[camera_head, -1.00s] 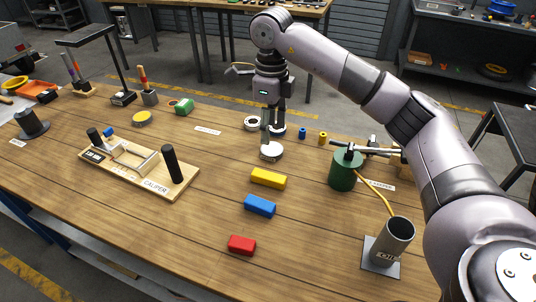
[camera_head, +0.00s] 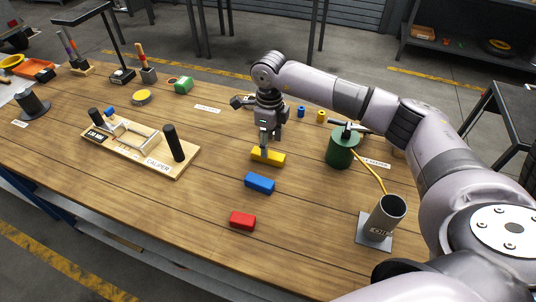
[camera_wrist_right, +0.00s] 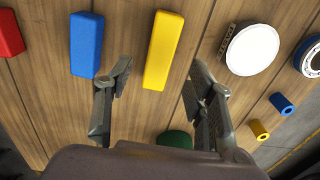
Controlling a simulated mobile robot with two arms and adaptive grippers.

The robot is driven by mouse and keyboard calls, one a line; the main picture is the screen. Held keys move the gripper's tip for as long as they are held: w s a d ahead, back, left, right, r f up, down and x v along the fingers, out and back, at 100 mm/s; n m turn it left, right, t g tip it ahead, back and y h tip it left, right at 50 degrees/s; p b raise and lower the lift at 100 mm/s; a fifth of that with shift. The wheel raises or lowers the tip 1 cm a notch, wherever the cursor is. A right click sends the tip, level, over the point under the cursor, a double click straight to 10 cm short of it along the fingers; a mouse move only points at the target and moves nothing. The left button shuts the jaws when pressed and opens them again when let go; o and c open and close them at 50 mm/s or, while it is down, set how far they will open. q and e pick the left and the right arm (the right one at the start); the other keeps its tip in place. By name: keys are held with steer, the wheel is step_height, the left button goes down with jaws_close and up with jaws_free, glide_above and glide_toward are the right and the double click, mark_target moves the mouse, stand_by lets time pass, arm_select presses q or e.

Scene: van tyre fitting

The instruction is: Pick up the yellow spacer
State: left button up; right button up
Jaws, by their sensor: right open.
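A long yellow block (camera_head: 267,156) lies flat on the wooden bench, behind the blue block. My right gripper (camera_head: 264,147) points down just above it, fingers open and empty. In the right wrist view the yellow block (camera_wrist_right: 163,50) shows ahead, between the lines of my two spread fingers (camera_wrist_right: 158,80); I cannot tell the exact height gap. A small yellow hollow cylinder (camera_head: 320,116) stands farther back, beside a small blue one (camera_head: 301,111). Both names could fit "yellow spacer". My left gripper is not in view.
A blue block (camera_head: 259,182) and a red block (camera_head: 243,220) lie nearer. A green canister (camera_head: 341,150) and a grey tube holder (camera_head: 386,216) stand right. The caliper board (camera_head: 183,172) is left. A white disc (camera_wrist_right: 253,50) shows in the right wrist view.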

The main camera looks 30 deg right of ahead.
step_height(320, 180, down, 4)
steer(key=shift+f+p, duration=0.1)
steer(key=shift+p, duration=0.45)
steer(key=shift+c, duration=0.4)
jaws_close()
